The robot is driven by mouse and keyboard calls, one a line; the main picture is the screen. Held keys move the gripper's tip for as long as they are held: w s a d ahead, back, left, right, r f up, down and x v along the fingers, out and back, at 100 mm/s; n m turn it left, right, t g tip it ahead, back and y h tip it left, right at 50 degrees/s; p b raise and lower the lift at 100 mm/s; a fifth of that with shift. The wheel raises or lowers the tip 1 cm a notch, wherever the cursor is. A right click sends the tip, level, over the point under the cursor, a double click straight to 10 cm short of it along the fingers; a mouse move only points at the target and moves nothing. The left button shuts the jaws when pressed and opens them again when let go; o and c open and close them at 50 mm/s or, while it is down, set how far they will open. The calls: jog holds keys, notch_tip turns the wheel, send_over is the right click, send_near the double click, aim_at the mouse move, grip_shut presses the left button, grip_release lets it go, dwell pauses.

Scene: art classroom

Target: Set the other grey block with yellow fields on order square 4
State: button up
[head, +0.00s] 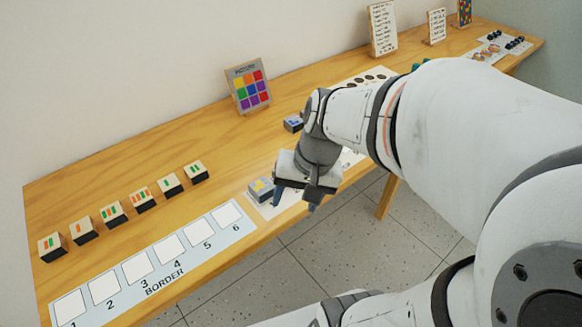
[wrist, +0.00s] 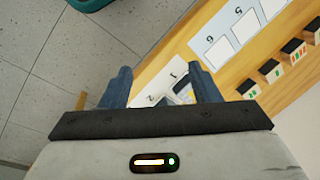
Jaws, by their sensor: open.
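A grey block with yellow fields (head: 260,189) sits on a white card at the table's front edge, just left of my gripper (head: 294,204) in the head view. My gripper points down, open and empty, its fingers apart. In the wrist view the block (wrist: 183,91) shows beyond my gripper (wrist: 162,76), close to the right finger and partly hidden by it. Order square 4 (head: 170,247) on the light blue BORDER strip (head: 250,226) is bare white. The strip's other squares are also bare. No second grey block with yellow fields can be made out.
Several blocks with orange and green marks (head: 142,199) stand in a row behind the strip. A blue-marked block (head: 293,122) sits behind my gripper. A coloured grid picture (head: 249,88) stands near the wall. The wooden table (head: 150,150) is clear between picture and row.

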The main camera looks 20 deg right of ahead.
jog(key=n+h, duration=0.1)
jog(key=r+n, duration=0.1)
jog(key=s+r+n+t+h, duration=0.1)
jog(key=n, duration=0.1)
jog(key=shift+d+r+h, duration=0.2)
jog(key=shift+d+h, duration=0.1)
jog(key=shift+d, duration=0.05)
